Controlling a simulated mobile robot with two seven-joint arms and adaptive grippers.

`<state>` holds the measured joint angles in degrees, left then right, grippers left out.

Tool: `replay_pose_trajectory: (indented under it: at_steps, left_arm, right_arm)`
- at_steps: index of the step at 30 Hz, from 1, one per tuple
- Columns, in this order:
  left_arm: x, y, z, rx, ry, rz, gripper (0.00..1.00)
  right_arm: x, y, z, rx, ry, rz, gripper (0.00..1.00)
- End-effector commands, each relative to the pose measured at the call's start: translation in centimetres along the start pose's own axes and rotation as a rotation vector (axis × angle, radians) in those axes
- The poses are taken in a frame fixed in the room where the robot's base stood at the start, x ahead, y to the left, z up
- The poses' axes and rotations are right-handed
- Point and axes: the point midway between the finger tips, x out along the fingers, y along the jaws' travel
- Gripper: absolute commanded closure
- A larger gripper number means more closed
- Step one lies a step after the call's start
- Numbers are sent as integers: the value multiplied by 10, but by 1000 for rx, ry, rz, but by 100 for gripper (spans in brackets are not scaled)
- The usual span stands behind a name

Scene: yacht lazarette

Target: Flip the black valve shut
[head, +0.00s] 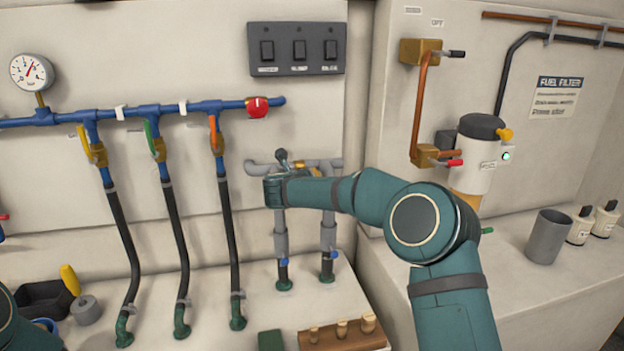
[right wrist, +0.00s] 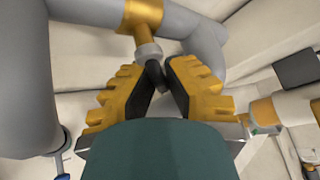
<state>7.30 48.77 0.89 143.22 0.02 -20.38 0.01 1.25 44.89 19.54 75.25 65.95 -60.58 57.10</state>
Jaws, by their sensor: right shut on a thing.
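The black valve is on the grey pipework (head: 328,235) in the middle of the head view. In the right wrist view its brass body (right wrist: 143,15) sits on a grey pipe, with a grey stem and a dark lever (right wrist: 155,75) below. My right gripper (right wrist: 166,75) is shut on the dark lever, its yellow-backed fingers on either side. In the head view my right wrist largely covers the gripper and the valve, so the lever's angle is hard to read there. My left gripper is out of view.
Blue pipe (head: 155,110) with yellow, green and orange levers and a red knob (head: 257,107) runs to the left. A switch panel (head: 297,48) is above. A fuel filter (head: 480,150) and grey cup (head: 547,237) stand right. A plug board (head: 342,335) lies in front.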

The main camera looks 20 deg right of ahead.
Motion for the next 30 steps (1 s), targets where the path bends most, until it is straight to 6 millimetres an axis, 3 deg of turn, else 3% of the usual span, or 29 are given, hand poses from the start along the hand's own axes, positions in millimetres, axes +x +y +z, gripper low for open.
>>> replay_pose_trajectory:
  at_steps: [18, 30]
  left_arm:
    - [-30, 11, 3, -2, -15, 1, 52]
    - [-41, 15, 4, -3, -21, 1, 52]
  right_arm:
    - [-5, 13, 3, 435, 108, 319, 100]
    - [-8, 19, 4, 583, 145, 427, 100]
